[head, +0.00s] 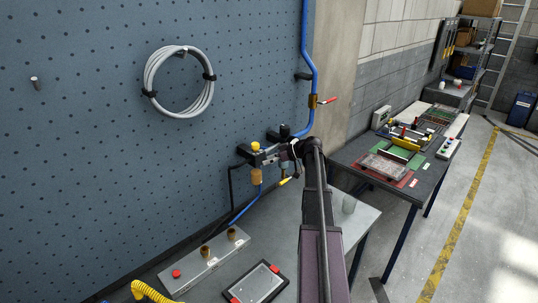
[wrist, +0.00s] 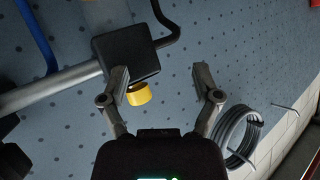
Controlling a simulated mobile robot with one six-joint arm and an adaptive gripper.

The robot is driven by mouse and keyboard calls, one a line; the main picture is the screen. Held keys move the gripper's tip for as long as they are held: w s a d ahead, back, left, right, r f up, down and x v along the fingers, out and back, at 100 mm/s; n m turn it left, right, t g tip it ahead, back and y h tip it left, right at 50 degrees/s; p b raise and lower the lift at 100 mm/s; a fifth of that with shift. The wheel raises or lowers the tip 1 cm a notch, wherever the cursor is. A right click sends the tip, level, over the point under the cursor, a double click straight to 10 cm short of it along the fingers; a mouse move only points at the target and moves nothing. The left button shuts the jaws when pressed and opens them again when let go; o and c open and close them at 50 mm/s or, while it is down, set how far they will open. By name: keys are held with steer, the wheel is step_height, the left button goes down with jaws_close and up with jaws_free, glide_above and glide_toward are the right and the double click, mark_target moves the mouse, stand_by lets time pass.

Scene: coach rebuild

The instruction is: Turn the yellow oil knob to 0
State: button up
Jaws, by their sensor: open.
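The yellow oil knob (head: 255,146) sits on top of a dark block on the pegboard wall in the head view. In the wrist view the yellow knob (wrist: 139,94) sticks out from a black block (wrist: 125,52). My gripper (wrist: 161,76) is open, its two fingers wide apart. The knob shows close to the left finger, which overlaps its edge; whether they touch I cannot tell. The right finger is well clear of it. No scale or number on the knob can be read.
A blue pipe with a red-handled valve (head: 327,100) runs down the wall. An amber bowl (head: 256,177) hangs below the block. A coiled grey hose (head: 180,82) hangs at left. A bench (head: 290,215) with a tablet (head: 257,284) lies below.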

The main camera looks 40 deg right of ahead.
steer(key=s+a+f+m+g+h+b, duration=0.15)
steer(key=a+f, duration=0.25)
steer(key=a, duration=0.4)
steer(key=s+a+f+g+b, duration=0.25)
steer(key=a+f, duration=0.25)
steer(key=a, duration=0.3)
steer(key=s+a+f+m+g+h+b, duration=0.15)
steer(key=a+f, duration=0.25)
steer(key=a, duration=0.4)
steer(key=s+a+f+m+g+h+b, duration=0.1)
steer(key=s+a+f+g+h+b, duration=0.1)
steer(key=s+a+f, duration=0.3)
steer(key=s+a+f+m+g+h+b, duration=0.1)
steer(key=s+a+f+h+b, duration=0.3)
steer(key=s+a, duration=0.7)
steer(key=shift+a+f+m+g+b, duration=0.35)
steer(key=shift+a+f+m+b, duration=0.15)
steer(key=shift+f, duration=0.45)
